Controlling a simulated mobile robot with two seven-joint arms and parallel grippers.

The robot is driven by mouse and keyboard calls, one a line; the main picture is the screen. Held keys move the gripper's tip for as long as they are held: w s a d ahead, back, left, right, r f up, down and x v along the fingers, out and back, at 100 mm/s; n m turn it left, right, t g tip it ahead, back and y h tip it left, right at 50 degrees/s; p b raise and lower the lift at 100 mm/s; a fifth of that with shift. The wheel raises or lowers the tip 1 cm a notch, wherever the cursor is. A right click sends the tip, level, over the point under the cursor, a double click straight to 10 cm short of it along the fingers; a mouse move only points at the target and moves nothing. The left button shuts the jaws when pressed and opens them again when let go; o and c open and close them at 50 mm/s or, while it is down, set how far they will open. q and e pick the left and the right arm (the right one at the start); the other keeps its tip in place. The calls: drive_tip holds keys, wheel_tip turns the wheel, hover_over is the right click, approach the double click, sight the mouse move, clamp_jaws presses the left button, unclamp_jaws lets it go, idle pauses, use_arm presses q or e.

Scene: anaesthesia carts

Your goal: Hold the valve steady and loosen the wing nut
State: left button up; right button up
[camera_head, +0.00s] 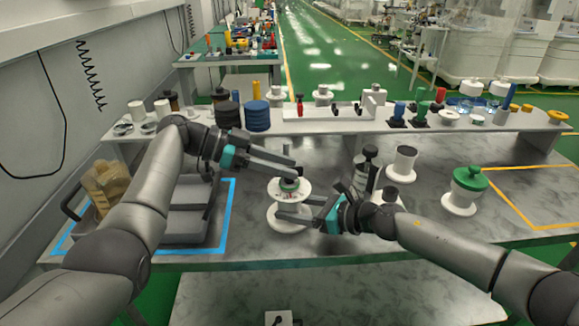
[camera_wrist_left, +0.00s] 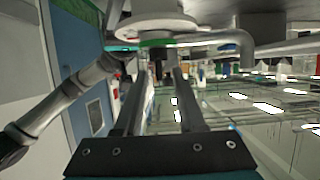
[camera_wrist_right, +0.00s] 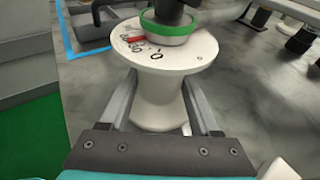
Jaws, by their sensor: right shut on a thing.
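The valve (camera_head: 287,215) is a white spool-shaped body standing on the table, with a green ring on top. My right gripper (camera_head: 280,207) is shut on its neck from the right, below the upper flange. The right wrist view shows its fingers on either side of the white neck (camera_wrist_right: 158,110), with the green ring (camera_wrist_right: 168,32) and red and black marks above. My left gripper (camera_head: 295,166) is open just above the valve's top, its fingers apart. In the left wrist view (camera_wrist_left: 160,68) a gap shows between them. I cannot make out the wing nut; a dark part covers the ring's centre.
A grey tray (camera_head: 190,225) lies inside blue tape at left. A white spool (camera_head: 403,163), a dark upright cylinder (camera_head: 366,170) and a green-topped white part (camera_head: 466,190) stand to the right. A shelf with several parts runs behind. Orange tape marks free table at far right.

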use_arm(q)
drive_tip(key=shift+x, duration=0.8)
drive_tip(key=shift+c, duration=0.4)
clamp_jaws()
